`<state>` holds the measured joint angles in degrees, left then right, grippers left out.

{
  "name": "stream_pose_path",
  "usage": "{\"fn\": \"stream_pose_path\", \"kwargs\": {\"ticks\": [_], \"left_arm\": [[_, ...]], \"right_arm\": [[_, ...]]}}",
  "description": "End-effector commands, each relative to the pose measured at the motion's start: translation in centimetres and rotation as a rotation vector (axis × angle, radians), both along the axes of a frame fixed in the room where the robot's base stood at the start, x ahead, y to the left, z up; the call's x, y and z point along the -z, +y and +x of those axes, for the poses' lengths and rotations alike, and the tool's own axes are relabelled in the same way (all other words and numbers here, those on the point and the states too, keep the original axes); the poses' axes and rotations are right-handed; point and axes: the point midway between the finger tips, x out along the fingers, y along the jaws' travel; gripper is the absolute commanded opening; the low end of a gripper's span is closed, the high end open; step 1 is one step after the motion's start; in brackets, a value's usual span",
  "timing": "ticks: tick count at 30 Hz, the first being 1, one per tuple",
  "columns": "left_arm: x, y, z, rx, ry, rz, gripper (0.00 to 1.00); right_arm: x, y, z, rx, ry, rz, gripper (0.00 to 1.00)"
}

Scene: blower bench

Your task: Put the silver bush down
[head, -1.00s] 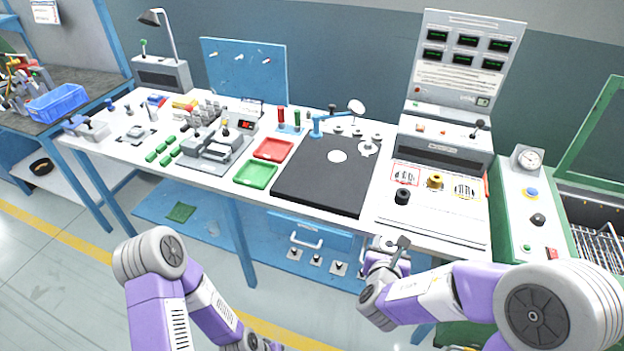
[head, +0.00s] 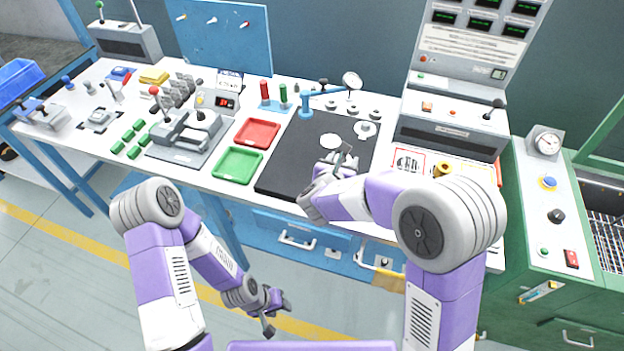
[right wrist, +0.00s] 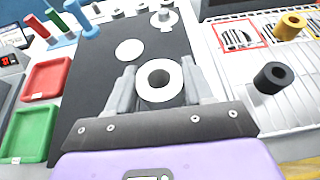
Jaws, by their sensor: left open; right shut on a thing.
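The silver bush (right wrist: 158,82) is a pale ring with a dark bore. In the right wrist view it sits between the two fingers of my right gripper (right wrist: 160,88), which is shut on it. In the head view my right gripper (head: 340,165) is over the front right part of the black mat (head: 283,168), and the bush is hard to make out there. I cannot tell whether the bush touches the mat. My left gripper (head: 270,305) is open and empty, low in front of the bench.
A white disc (right wrist: 130,50) lies on the mat beyond the bush. A gauge stand (head: 320,102) is at the mat's back. Red (head: 257,133) and green (head: 238,165) trays lie left. A black bush (right wrist: 272,77) and a gold bush (right wrist: 290,25) stand right.

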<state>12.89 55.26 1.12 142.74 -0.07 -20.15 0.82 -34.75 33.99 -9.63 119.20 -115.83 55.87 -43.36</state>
Motion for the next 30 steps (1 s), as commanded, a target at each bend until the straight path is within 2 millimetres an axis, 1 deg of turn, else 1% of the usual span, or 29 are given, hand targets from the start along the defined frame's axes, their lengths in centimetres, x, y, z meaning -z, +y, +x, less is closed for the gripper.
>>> {"fn": "stream_pose_path", "kwargs": {"ticks": [1,3,6,9,11,15,23,28,30], "left_arm": [[0.1,0.0,0.0,0.0,-0.001,0.0,0.43],[0.1,0.0,0.0,0.0,-0.001,0.0,0.43],[0.2,0.0,0.0,0.0,-0.001,0.0,0.43],[0.4,0.0,0.0,0.0,-0.001,0.0,0.43],[0.8,0.0,0.0,0.0,-0.001,0.0,0.43],[1.8,0.0,0.0,0.0,-0.001,0.0,0.43],[2.5,0.0,0.0,0.0,-0.001,0.0,0.43],[3.7,0.0,0.0,0.0,-0.001,0.0,0.43],[4.0,0.0,0.0,0.0,-0.001,0.0,0.43]], "right_arm": [[-0.4,2.1,0.9,-0.009,-0.009,0.001,0.11],[-0.9,4.2,1.7,-0.014,-0.012,0.005,0.11],[-1.5,6.5,2.4,-0.02,-0.019,0.012,0.11],[-1.3,7.7,2.7,-0.026,-0.02,0.014,0.11],[-0.4,8.0,2.7,-0.027,-0.019,0.014,0.11],[2.1,7.9,2.7,-0.026,-0.019,0.014,0.11],[4.2,7.9,2.8,-0.026,-0.021,0.015,0.11],[7.2,7.9,2.7,-0.027,-0.019,0.014,0.11],[8.1,7.9,2.7,-0.026,-0.02,0.016,0.11]]}}
